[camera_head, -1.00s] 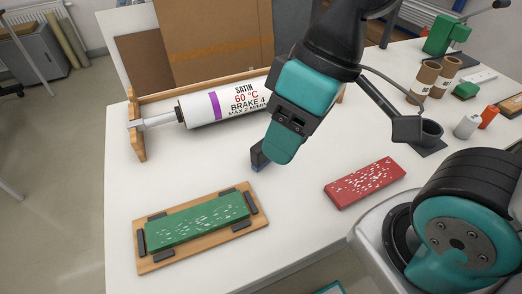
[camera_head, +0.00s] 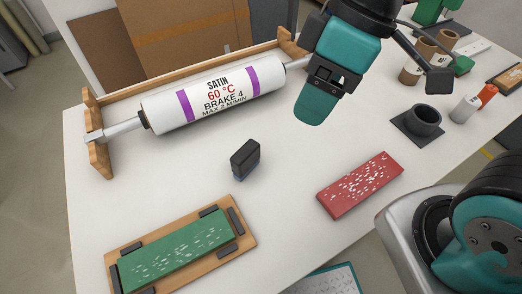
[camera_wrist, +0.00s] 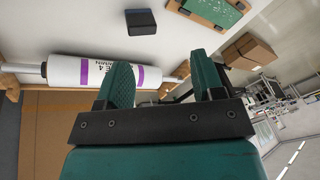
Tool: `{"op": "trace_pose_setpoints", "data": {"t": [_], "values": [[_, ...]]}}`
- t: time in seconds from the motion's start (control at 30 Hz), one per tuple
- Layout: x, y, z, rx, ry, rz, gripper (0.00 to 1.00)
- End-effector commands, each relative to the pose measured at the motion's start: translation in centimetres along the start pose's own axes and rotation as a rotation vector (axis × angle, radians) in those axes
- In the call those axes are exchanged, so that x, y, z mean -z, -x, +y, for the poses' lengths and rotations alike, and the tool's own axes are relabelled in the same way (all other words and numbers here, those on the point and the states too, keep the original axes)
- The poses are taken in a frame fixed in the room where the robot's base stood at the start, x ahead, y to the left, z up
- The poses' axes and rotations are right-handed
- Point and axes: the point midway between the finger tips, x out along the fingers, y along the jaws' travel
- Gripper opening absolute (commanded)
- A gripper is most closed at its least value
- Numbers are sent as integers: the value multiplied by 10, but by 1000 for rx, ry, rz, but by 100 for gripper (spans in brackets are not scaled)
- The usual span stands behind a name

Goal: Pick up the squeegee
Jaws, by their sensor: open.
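The squeegee appears to be the small black block with a blue lower edge (camera_head: 245,157). It stands on the white table between the roller and the two printed blocks. It also shows at the top of the wrist view as a dark block (camera_wrist: 140,23). My gripper (camera_head: 310,112) is above the table, to the right of the squeegee and apart from it. In the wrist view my two teal fingers (camera_wrist: 164,78) are spread with nothing between them. The squeegee lies beyond the fingertips there.
A white roller labelled SATIN (camera_head: 215,97) lies in a wooden cradle behind the squeegee. A green block (camera_head: 180,252) sits on a wooden board at front left. A red block (camera_head: 360,186) lies at right. A black cup (camera_head: 424,122) stands farther right. Table around the squeegee is clear.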

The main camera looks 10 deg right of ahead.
Motion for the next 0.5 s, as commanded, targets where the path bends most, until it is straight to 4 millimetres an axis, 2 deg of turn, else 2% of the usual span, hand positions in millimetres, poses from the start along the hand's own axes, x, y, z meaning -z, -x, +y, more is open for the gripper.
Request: {"op": "trace_pose_setpoints", "data": {"t": [0.1, 0.3, 0.4, 0.5], "values": [[29, -13, 17, 5, 356, -65, 62], [71, -42, 39, 39, 918, -159, 62], [84, -54, 45, 59, 1107, -188, 62], [91, -63, 48, 74, 1219, -205, 62]]}}
